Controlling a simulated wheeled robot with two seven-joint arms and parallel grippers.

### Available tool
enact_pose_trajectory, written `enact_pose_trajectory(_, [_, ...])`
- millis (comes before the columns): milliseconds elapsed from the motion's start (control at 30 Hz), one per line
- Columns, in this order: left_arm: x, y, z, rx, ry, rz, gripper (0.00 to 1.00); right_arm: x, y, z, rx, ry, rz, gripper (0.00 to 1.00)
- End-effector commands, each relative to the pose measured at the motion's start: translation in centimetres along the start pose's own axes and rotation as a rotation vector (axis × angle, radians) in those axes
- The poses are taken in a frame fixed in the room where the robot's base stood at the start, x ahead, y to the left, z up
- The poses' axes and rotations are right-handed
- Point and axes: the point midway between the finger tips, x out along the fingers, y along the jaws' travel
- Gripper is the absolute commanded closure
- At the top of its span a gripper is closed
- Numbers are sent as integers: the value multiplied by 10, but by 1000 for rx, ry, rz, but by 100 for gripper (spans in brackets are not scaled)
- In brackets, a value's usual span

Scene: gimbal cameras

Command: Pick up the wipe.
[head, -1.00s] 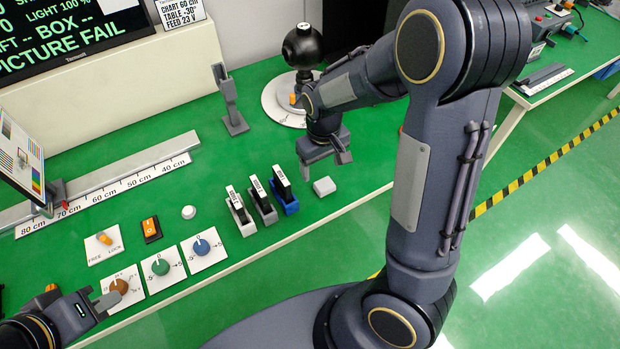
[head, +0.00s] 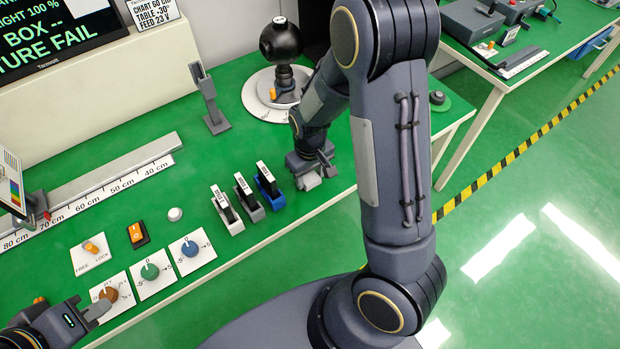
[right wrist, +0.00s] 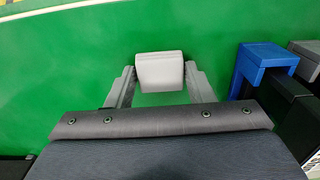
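The wipe, a small white block (head: 311,181), lies on the green table near its front edge, partly hidden by my right gripper (head: 318,173). In the right wrist view the wipe (right wrist: 160,70) sits between the tips of my right gripper (right wrist: 159,72). One finger is on each side, with a thin gap seeming to show at the left; firm contact is not visible. My left gripper (head: 100,306) is at the lower left, its tips beside the brown knob (head: 109,294); I cannot tell its opening.
White, grey and blue tape-like holders (head: 268,186) stand left of my right gripper; the blue one (right wrist: 262,58) is close to its right in the wrist view. A black ball-shaped device (head: 281,42) on a round white base stands behind. Knobs line the front left.

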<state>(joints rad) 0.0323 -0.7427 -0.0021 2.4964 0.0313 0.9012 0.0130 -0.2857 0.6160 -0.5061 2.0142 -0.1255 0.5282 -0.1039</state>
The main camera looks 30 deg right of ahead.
Motion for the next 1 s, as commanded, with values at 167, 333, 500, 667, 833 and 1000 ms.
enact_pose_trajectory(167, [0,0,0,0,0,0,100,0,0,0,0,0,0,76])
enact_pose_trajectory(333, [0,0,0,0,0,0,100,0,0,0,0,0,0,77])
enact_pose_trajectory(500, [0,0,0,0,0,0,100,-4,0,0,0,1,0,77])
enact_pose_trajectory(667, [-2,1,-1,0,0,0,100,-22,0,-1,1,4,-1,77])
enact_pose_trajectory(833, [-4,2,-2,0,0,0,100,-57,-13,15,-6,7,-4,77])
enact_pose_trajectory(1000, [-9,4,-5,0,0,0,100,-98,-33,44,-6,8,-5,77])
